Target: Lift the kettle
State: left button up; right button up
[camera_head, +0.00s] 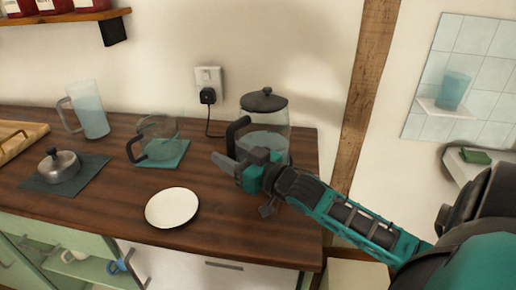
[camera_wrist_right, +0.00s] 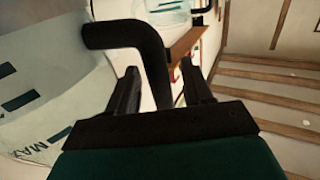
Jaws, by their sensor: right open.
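The kettle (camera_head: 276,119) is clear glass with a black lid and stands upright at the right end of the wooden counter (camera_head: 230,215). Its black handle (camera_head: 234,133) faces left. My right gripper (camera_head: 238,160) is open low at the handle, in front of the kettle. In the right wrist view the handle (camera_wrist_right: 148,50) comes down between the two open fingers (camera_wrist_right: 160,80). Whether either finger touches it I cannot tell. The glass body with a MAX mark (camera_wrist_right: 45,100) fills the left of that view. My left gripper is not in view.
Left of the kettle are a glass jug (camera_head: 157,132) on a teal mat, a tall pitcher (camera_head: 90,112) and a metal pot (camera_head: 60,166). A white plate (camera_head: 172,207) lies near the front. A plug and cord (camera_head: 208,96) hang on the wall behind.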

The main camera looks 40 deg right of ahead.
jog(key=shift+c, duration=0.4)
grip_shut()
dwell(0.9)
jog(key=shift+w+r, duration=0.1)
jog(key=shift+r, duration=0.2)
